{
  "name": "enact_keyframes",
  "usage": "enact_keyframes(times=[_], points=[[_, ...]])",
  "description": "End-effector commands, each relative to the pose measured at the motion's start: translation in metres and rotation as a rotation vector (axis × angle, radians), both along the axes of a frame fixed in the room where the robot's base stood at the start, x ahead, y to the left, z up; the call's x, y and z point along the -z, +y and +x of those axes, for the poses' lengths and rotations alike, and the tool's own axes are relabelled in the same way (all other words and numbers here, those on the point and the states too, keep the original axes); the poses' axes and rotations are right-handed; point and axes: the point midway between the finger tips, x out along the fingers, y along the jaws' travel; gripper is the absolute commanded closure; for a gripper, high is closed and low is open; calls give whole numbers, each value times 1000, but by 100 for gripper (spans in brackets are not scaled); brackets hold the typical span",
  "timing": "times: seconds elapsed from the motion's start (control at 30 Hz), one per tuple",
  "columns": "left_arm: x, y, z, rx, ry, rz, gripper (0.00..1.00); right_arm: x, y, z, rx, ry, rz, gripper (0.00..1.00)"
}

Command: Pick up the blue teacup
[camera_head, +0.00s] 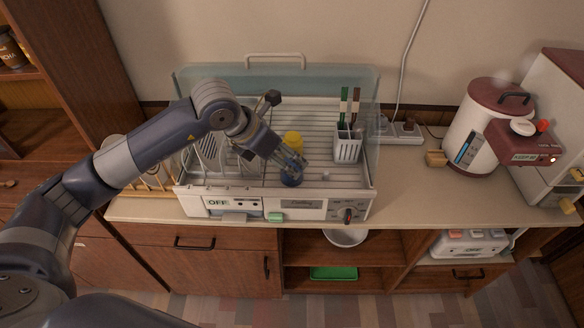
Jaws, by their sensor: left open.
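The blue teacup (291,179) stands inside the dish dryer (262,207), near its front edge. My left gripper (290,164) reaches down into the dryer from the upper left, with its fingers just above and around the cup's top. The gripper is open, and its fingers hide part of the cup. I cannot tell whether they touch it. A yellow cup (293,140) stands right behind. My right gripper is not in view.
A white cutlery holder (347,146) stands at the dryer's right, and plates (212,152) stand at its left. The clear lid (330,84) is raised at the back. A red and white water boiler (483,125) stands on the counter (412,187), which has bare room beside the dryer.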

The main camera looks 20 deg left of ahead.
Motion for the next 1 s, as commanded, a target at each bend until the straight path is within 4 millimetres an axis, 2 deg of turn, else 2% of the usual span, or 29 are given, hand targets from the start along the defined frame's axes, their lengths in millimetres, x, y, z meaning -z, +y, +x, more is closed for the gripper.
enact_keyframes(times=[0.07, 0.17, 0.4, 0.67, 0.83, 1.0], points=[[-1, 16, 4, -25, -2, 58, 40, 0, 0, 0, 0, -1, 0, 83], [6, 22, 9, -39, 2, 84, 40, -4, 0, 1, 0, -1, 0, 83], [37, 13, 25, -39, 3, 82, 40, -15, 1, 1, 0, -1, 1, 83], [53, 8, 33, -37, 2, 81, 40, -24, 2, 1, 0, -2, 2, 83], [71, 2, 43, -37, 4, 81, 40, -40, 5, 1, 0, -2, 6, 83], [88, -2, 52, -36, 1, 79, 40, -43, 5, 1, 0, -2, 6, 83]])
